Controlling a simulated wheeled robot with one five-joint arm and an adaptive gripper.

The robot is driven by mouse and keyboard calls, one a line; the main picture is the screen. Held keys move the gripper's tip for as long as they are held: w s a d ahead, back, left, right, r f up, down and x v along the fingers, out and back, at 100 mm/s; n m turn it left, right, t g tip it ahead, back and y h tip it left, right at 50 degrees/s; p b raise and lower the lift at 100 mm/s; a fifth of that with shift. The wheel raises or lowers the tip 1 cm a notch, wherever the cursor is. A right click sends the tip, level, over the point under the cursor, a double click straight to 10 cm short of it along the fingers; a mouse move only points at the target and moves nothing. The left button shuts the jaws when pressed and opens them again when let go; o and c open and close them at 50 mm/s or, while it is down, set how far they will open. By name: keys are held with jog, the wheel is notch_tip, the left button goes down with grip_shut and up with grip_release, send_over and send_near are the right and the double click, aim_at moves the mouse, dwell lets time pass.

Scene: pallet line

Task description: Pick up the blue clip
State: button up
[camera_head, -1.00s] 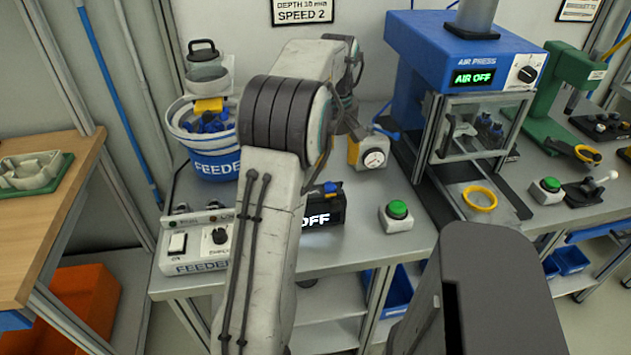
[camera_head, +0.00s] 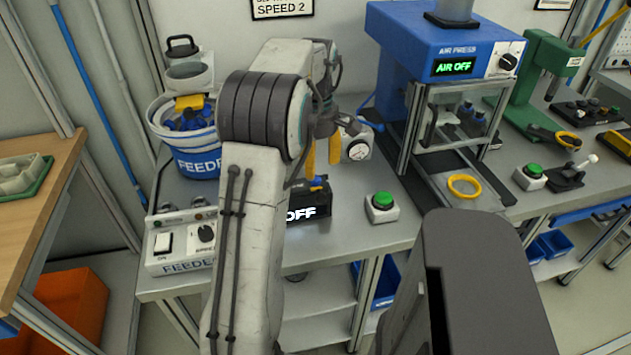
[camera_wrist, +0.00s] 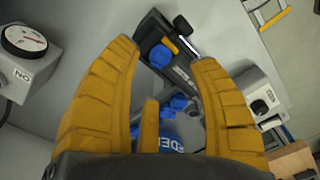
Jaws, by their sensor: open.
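A blue clip (camera_wrist: 161,55) lies on a black device, between my fingertips as seen in the wrist view. In the head view it is a small, partly hidden blue patch (camera_head: 316,179) on the black device with the lit "OFF" display (camera_head: 302,213). My gripper (camera_head: 323,158) has its yellow fingers spread and hangs above this device. In the wrist view the open fingers (camera_wrist: 167,56) are empty, and the clip appears beyond them, with no contact visible.
A white-and-blue feeder bucket (camera_head: 195,162) with several blue parts stands left of my arm. A round dial box (camera_head: 356,146) is close right of my gripper. A green button box (camera_head: 382,207) and the blue air press (camera_head: 440,45) stand farther right.

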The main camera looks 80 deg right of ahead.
aim_at(316, 178)
jog(key=shift+f, duration=2.55)
jog(key=shift+c, duration=0.2)
jog(key=c, duration=0.8)
jog(key=shift+c, duration=0.2)
